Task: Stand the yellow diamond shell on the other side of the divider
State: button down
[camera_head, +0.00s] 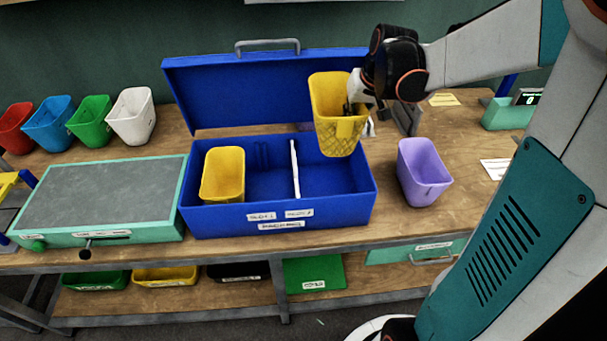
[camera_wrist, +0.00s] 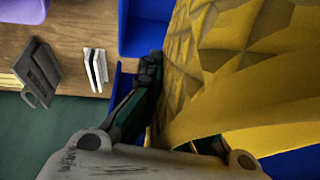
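The yellow diamond shell (camera_head: 333,135), a tapered cup with a diamond-relief wall, hangs upright above the right compartment of the open blue case (camera_head: 222,221). My gripper (camera_head: 351,108) is shut on its right wall. In the wrist view the shell's patterned wall (camera_wrist: 235,50) fills the right side, with one finger against it. A white divider (camera_head: 295,168) splits the case. A second yellow shell (camera_head: 222,175), seemingly smooth, stands in the left compartment. The visible floor of the right compartment is bare; the held shell hides part of its back.
A purple shell (camera_head: 424,172) stands just right of the case. The raised blue lid (camera_head: 235,90) is behind. Red, blue, green and white shells (camera_head: 130,116) line the back left. A green-framed grey-topped press (camera_head: 105,195) sits left. A grey bracket (camera_wrist: 38,72) lies on the bench.

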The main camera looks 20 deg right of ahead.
notch_tip(320, 180, down, 20)
jog(key=b, duration=0.7)
jog(key=shift+s+r, duration=0.1)
jog(key=shift+s, duration=0.05)
jog(key=shift+f+b, duration=0.35)
jog(key=shift+f, duration=0.05)
jog(key=shift+f, duration=0.1)
jog(key=shift+s+f, duration=0.1)
jog(key=c, duration=1.8)
grip_release()
jog(key=shift+a, duration=0.1)
jog(key=shift+s+f, duration=0.1)
